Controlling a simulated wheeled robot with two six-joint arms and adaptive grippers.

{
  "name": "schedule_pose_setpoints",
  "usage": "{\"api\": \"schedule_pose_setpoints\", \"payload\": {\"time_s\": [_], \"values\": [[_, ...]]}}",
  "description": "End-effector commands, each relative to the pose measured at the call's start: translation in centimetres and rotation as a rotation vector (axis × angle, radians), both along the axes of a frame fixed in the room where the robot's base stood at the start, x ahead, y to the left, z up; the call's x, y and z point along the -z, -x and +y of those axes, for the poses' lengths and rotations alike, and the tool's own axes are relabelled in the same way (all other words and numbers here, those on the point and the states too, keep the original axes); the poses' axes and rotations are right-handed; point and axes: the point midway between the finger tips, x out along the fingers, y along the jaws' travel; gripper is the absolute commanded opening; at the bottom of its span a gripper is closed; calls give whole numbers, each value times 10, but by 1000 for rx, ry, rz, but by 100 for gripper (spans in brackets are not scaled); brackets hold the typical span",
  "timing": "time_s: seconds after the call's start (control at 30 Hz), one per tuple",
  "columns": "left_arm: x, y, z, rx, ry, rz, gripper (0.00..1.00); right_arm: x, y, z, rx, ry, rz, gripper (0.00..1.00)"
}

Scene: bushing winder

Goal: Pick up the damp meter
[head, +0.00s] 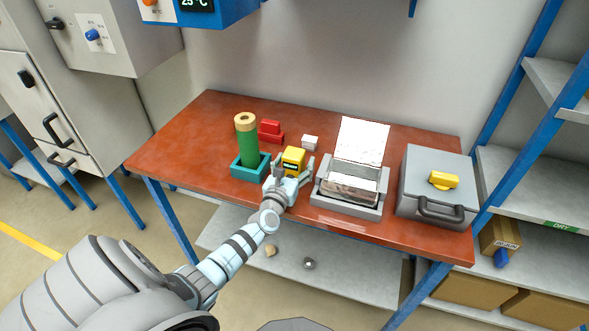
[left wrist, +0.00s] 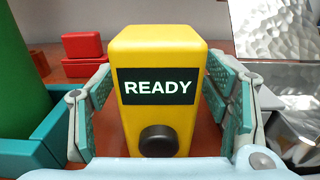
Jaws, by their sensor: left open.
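The damp meter is a yellow box (head: 293,158) on the red-brown table. In the left wrist view the damp meter (left wrist: 160,55) stands upright with a dark screen reading READY and a black knob below it. My left gripper (head: 292,172) reaches it from the front. In the left wrist view the left gripper's (left wrist: 163,105) teal-padded fingers stand open on either side of the meter, with gaps visible. The meter's rear and base are hidden. My right gripper is out of view.
A green cylinder (head: 247,142) stands in a teal holder (head: 248,172) left of the meter. Red blocks (head: 270,131) sit behind. A grey tray (head: 350,207) with foil sheets is to the right, then a grey lidded box (head: 437,180). The table's left end is clear.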

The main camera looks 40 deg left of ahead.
Motion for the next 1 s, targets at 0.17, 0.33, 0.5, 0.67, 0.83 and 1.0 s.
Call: {"api": "schedule_pose_setpoints", "payload": {"time_s": [0.17,0.33,0.5,0.67,0.83,1.0], "values": [[-1,0,0,0,0,0,49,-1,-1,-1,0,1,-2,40],[-1,1,0,0,0,0,22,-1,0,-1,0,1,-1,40],[-1,0,0,0,0,-1,11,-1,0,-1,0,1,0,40],[-6,1,0,0,0,-1,11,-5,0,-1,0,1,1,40],[-48,0,0,0,-1,-2,11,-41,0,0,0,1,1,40],[-91,0,0,0,-1,-2,11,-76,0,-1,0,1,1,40]]}}
